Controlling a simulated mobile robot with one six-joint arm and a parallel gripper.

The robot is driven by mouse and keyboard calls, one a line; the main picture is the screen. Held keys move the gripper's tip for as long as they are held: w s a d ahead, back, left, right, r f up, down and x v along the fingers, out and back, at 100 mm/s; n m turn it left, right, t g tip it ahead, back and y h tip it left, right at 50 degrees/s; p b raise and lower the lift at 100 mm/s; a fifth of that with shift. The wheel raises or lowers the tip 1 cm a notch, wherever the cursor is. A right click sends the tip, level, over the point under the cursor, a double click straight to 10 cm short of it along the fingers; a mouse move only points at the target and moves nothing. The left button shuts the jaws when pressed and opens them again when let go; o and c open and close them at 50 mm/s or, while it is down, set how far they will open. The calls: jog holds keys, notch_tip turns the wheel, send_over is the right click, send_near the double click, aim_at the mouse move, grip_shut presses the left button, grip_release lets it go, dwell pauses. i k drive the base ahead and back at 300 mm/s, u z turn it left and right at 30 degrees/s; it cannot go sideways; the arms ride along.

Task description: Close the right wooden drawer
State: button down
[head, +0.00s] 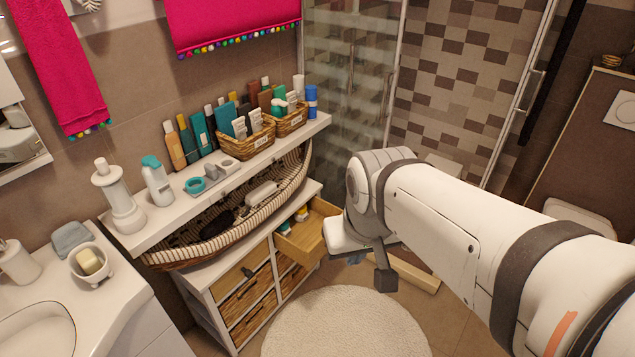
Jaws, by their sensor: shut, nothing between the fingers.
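The right wooden drawer (302,240) is pulled out of the top right of the white cabinet (213,318), with a few small items inside at its back. Its right end is partly hidden behind my arm and hand. My gripper (357,259) is just right of the open drawer, low over the floor, with the fingers mostly hidden under the hand. It is shut and empty. I cannot tell whether it touches the drawer. The left wooden drawer (240,276) looks shut.
Wicker drawers (252,318) sit below. A striped boat-shaped basket (290,178) stands on the cabinet, under a white shelf (150,229) crowded with bottles. A round rug (340,325) covers the floor in front. A pale wooden piece (418,277) lies right of my gripper.

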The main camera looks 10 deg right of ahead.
aim_at(306, 244)
jog(key=i, duration=0.9)
jog(key=u, duration=0.05)
